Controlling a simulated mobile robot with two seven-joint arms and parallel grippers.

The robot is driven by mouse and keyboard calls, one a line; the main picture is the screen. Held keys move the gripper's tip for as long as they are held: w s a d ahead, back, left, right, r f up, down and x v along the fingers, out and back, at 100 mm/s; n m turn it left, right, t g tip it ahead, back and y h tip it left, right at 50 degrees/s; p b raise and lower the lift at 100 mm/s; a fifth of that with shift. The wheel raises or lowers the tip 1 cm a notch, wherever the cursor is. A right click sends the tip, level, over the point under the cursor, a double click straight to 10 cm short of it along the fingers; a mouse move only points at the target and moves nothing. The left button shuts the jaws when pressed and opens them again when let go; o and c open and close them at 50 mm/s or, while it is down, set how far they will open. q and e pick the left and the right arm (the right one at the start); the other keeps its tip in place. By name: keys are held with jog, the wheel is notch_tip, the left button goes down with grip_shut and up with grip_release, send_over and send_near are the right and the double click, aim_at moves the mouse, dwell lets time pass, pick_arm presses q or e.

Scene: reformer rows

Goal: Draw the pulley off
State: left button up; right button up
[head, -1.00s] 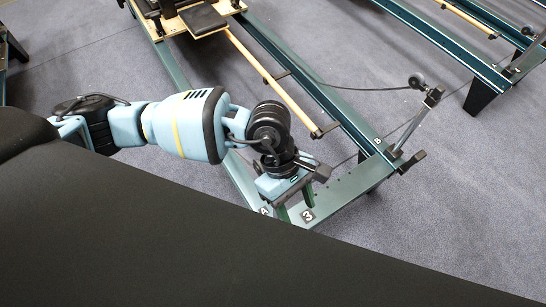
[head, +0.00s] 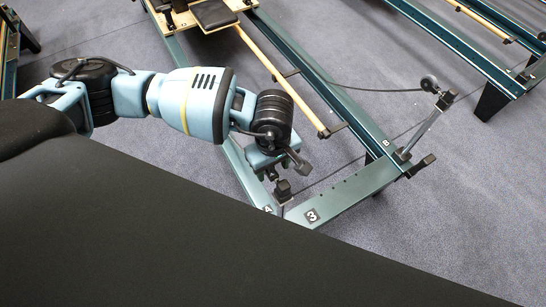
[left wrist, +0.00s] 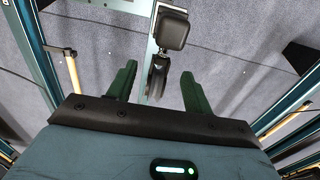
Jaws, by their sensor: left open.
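In the left wrist view a black pulley wheel (left wrist: 157,76) hangs beside a post with a black square cap (left wrist: 173,30). My left gripper (left wrist: 160,82) is open, with one green finger on each side of the wheel. The wheel sits nearer the left finger, and a gap shows on both sides. In the head view my left gripper (head: 270,160) is over the frame corner marked A and 3; its fingers and this pulley are hidden or unclear there. My right gripper is not in view.
Another pulley (head: 430,83) is on the post at the corner marked B. The reformer's end rail (head: 350,190) runs between the corners. A wooden bar (head: 285,85) and a carriage (head: 200,15) lie behind. Grey carpet (head: 450,210) is clear at right.

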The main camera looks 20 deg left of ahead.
aim_at(273, 170)
pick_arm(q)
jog(key=shift+f, duration=1.6)
jog(key=shift+r, duration=0.1)
grip_shut()
